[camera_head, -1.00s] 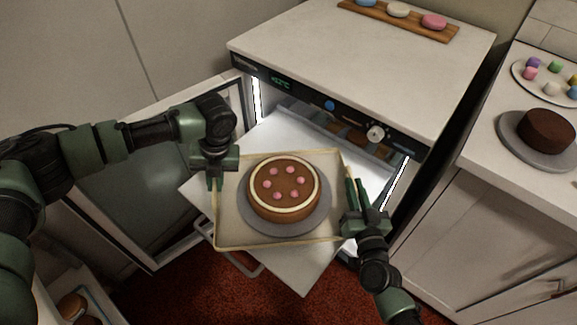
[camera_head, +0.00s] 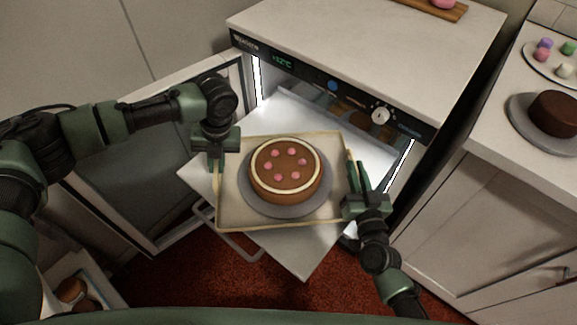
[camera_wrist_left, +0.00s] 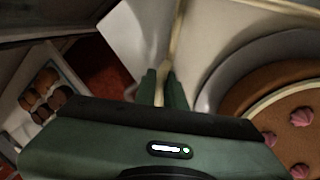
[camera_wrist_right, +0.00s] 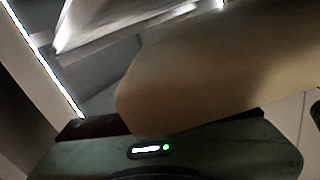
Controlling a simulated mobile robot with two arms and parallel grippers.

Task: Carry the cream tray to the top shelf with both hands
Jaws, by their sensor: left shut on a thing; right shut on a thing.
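The cream tray (camera_head: 232,200) is roughly level in front of the open refrigerated cabinet, above a pulled-out white shelf (camera_head: 305,262). It bears a grey disc (camera_head: 290,210) with a brown cake (camera_head: 285,165) topped with pink dots. My left gripper (camera_head: 216,170) is shut on the tray's left rim, which shows between the fingers in the left wrist view (camera_wrist_left: 172,55). My right gripper (camera_head: 355,168) is shut on the tray's right rim. In the right wrist view a large beige surface, probably the tray (camera_wrist_right: 215,75), hides the fingers. Any gap between tray and shelf is unclear.
The cabinet's top (camera_head: 370,60) is mostly clear, with a wooden board (camera_head: 437,9) at its back. Its door (camera_head: 150,165) stands open at left. At right, a counter holds a dark cake (camera_head: 555,113) and a plate of sweets (camera_head: 545,72). Red floor (camera_head: 230,285) lies below.

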